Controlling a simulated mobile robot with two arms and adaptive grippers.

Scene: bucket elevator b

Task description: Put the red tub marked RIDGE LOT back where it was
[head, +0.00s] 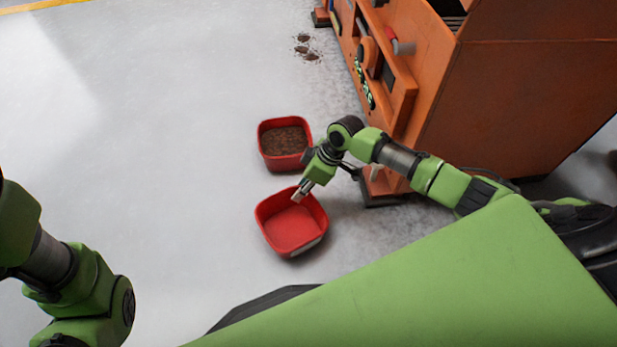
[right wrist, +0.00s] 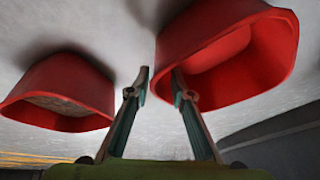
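Two red tubs stand on the floor in the head view. The nearer tub (head: 292,228) looks empty and has a pale label low on its near side, too small to read. The farther tub (head: 268,146) holds brown material. I cannot tell by lettering which is RIDGE LOT. My right gripper (head: 301,191) is at the far rim of the empty tub. In the right wrist view its fingers (right wrist: 160,76) are apart, one overlapping the empty tub's rim (right wrist: 225,30), the other clear of it. The filled tub (right wrist: 70,75) is at left there. My left gripper is out of view.
A large orange machine (head: 510,90) with a control panel stands at the upper right, close to my right arm. Brown spills (head: 305,48) lie on the floor beyond the tubs. The floor (head: 150,140) left of the tubs is clear.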

